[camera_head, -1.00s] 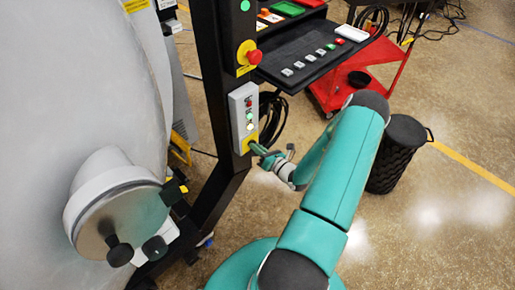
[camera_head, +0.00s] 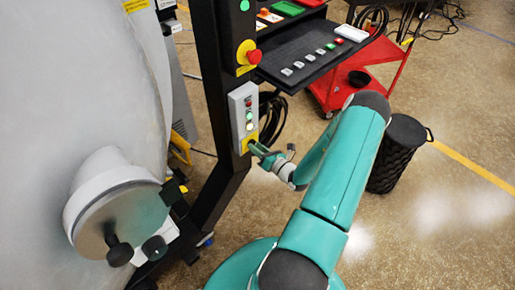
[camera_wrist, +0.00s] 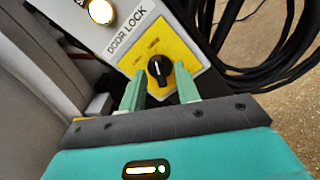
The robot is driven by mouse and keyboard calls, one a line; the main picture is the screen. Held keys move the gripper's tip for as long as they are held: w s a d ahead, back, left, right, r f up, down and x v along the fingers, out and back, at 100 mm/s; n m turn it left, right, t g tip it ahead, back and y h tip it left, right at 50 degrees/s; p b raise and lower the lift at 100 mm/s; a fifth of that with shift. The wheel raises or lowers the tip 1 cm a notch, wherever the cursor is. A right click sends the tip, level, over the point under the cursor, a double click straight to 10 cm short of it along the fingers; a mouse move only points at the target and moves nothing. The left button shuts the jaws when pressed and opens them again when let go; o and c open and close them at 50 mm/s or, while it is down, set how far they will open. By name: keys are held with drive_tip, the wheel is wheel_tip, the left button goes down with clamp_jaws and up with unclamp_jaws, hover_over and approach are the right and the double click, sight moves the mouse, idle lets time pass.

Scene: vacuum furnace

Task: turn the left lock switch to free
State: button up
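The lock switch is a black rotary knob (camera_wrist: 159,68) on a yellow plate (camera_wrist: 173,45) beside the words "DOOR LOCK" in the wrist view. Its pale pointer line looks roughly upright in the picture; the small position labels are too small to read. My gripper (camera_wrist: 159,80) is open, with one green finger to the left and one to the right of the knob's near end. I cannot tell whether either finger touches it. In the head view my gripper (camera_head: 259,151) is at the bottom of the grey switch box (camera_head: 237,102), and the knob cannot be made out there.
A black post (camera_head: 213,90) carries the box and a red emergency button (camera_head: 253,57). The large grey furnace door (camera_head: 75,75) stands at left. A black control panel (camera_head: 310,52), red cart (camera_head: 392,62) and black bin (camera_head: 398,153) are at right. Black cables (camera_wrist: 262,55) hang beside the box.

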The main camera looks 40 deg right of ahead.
drive_tip(key=s, duration=1.3)
drive_tip(key=shift+s+d, duration=0.15)
drive_tip(key=shift+s, duration=0.2)
drive_tip(key=w+a+r+n+g+y, duration=0.3)
drive_tip(key=a+r+n+g+y, duration=0.25)
drive_tip(key=a+r+n, duration=0.45)
drive_tip(key=w+a+r+n+g+y, duration=0.3)
drive_tip(key=a+r+n+g+y, duration=0.3)
drive_tip(key=a+r+n, duration=0.5)
drive_tip(key=s+a+r+n+h, duration=0.4)
drive_tip(key=r+n, duration=0.4)
drive_tip(key=n, duration=0.2)
drive_tip(key=s+a+r+n+h, duration=0.4)
drive_tip(key=a+r+n+h, duration=0.2)
drive_tip(key=r+n+h, duration=0.2)
drive_tip(key=shift+s+a+r+n+g, duration=0.2)
drive_tip(key=shift+r+n+g, duration=0.4)
drive_tip(key=shift+n, duration=0.8)
